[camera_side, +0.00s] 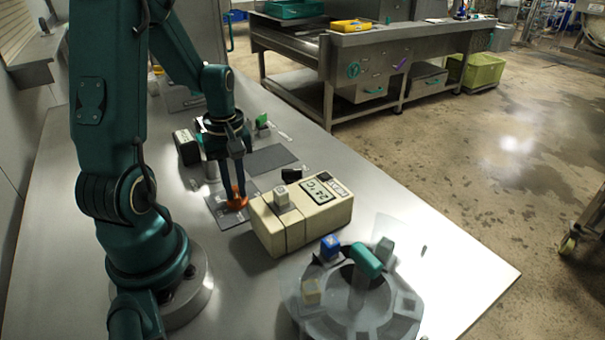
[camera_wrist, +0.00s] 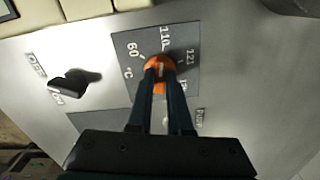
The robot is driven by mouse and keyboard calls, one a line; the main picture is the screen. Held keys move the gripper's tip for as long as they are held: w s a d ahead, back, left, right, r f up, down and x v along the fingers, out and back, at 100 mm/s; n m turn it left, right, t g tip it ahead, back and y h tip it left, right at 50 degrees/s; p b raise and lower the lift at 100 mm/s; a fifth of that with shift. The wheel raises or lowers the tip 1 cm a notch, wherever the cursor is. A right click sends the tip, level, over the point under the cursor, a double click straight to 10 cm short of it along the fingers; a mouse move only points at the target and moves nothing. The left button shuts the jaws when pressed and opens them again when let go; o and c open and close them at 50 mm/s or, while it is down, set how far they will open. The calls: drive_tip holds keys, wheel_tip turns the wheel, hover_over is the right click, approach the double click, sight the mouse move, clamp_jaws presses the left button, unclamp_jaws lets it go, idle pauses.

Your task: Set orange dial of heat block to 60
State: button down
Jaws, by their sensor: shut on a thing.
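The orange dial (camera_side: 237,202) stands on a dark grey plate (camera_side: 216,214) on the steel bench, left of the cream heat block (camera_side: 325,214). In the wrist view the orange dial (camera_wrist: 158,66) sits among white marks reading 60, 110 and 121, with °C beside them. A white line on the dial points roughly at the gap between 110 and 121, though the fingers hide part of it. My gripper (camera_wrist: 160,72) points down with both fingers closed on the dial. The heat block display (camera_side: 318,190) appears to read 24 °C.
A black knob (camera_wrist: 75,83) stands near the dial plate. A grey round rack (camera_side: 350,300) with coloured blocks is in front of the heat block. A black-ended device (camera_side: 187,147) stands behind my gripper.

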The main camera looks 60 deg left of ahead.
sight(237, 192)
drive_tip(key=n, duration=0.5)
drive_tip(key=shift+n, duration=0.4)
drive_tip(key=n, duration=0.5)
drive_tip(key=shift+n, duration=0.3)
drive_tip(key=c, duration=0.8)
unclamp_jaws()
drive_tip(key=shift+c, duration=0.2)
drive_tip(key=shift+r, duration=2.6)
drive_tip(key=shift+d, duration=0.1)
